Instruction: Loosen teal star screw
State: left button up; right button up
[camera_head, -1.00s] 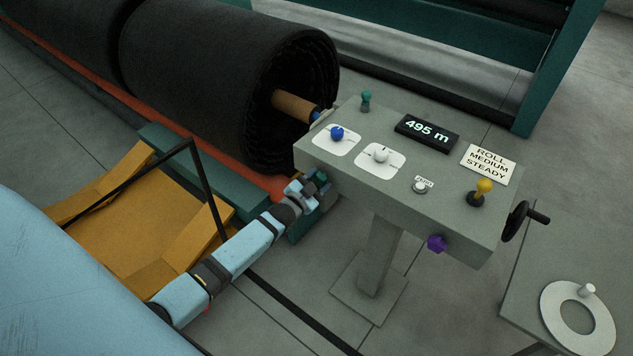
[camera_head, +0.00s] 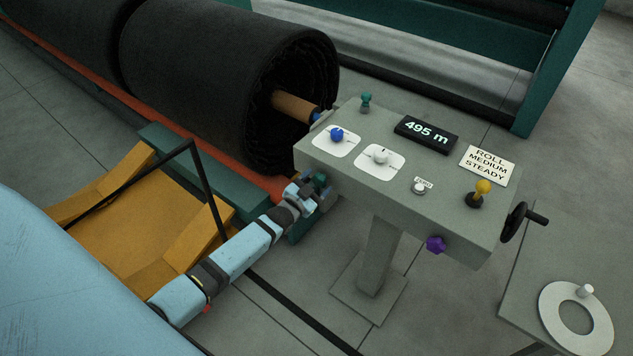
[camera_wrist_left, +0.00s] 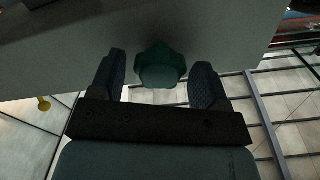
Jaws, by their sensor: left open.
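The teal star screw (camera_wrist_left: 160,66) sticks out of the grey console's front face and lies between the two open fingers of my left gripper (camera_wrist_left: 157,82) in the left wrist view. Gaps show between the screw and both fingers. In the head view my left gripper (camera_head: 318,194) is at the console's lower left front, with a bit of the teal screw (camera_head: 321,181) showing beside it. The grey console (camera_head: 330,165) stands on a post. My right gripper is not in view.
The console bears a blue knob (camera_head: 337,132), a white knob (camera_head: 381,156), a yellow-topped lever (camera_head: 483,187) and a 495 m display (camera_head: 426,133). A purple star knob (camera_head: 436,244) is on its front. A large black roll (camera_head: 220,80) lies behind my left arm.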

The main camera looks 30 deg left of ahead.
aim_at(317, 183)
pick_arm(q)
jog(key=shift+s+a+p, duration=0.15)
jog(key=shift+s+p, duration=0.75)
jog(key=shift+s, duration=1.25)
jog(key=shift+o, duration=0.5)
jog(key=o, duration=0.5)
jog(key=shift+c, duration=0.2)
jog(key=shift+s+f, duration=0.1)
jog(key=shift+s, duration=0.15)
jog(key=s+a+b, duration=0.1)
jog(key=s, duration=1.2)
jog(key=shift+s+b, duration=0.15)
jog(key=shift+b, duration=0.15)
